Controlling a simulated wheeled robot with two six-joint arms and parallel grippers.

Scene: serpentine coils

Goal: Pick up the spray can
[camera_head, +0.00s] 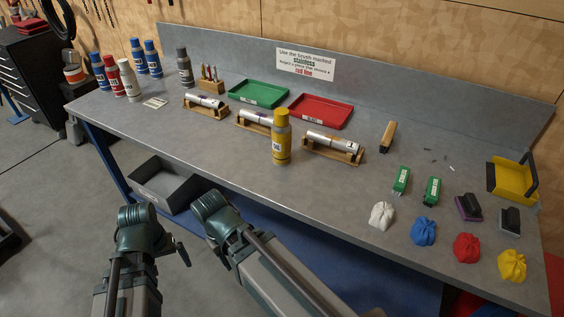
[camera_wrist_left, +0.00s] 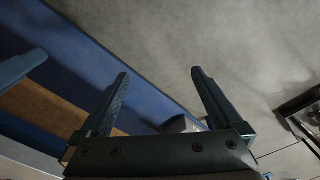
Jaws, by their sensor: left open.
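Several spray cans stand upright on the grey workbench (camera_head: 240,158). A yellow can (camera_head: 281,140) stands alone near the middle front edge. A grey can (camera_head: 184,68) stands farther back, left of the brush block. A red can (camera_head: 129,79), a white can (camera_head: 112,76) and several blue cans (camera_head: 137,57) group at the left end; which one is meant is unclear. My left gripper (camera_head: 184,252) shows only partly, low in front of the bench and apart from every can. In the left wrist view it (camera_wrist_left: 160,72) is open and empty. My right gripper is not visible.
Three wooden cradles with metal cylinders (camera_head: 333,142) line the middle, one just behind the yellow can. Green (camera_head: 258,94) and red (camera_head: 321,111) trays lie behind. Small bags (camera_head: 424,231), brushes and a yellow bin (camera_head: 512,180) fill the right. A grey bin (camera_head: 163,185) sits below the front edge.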

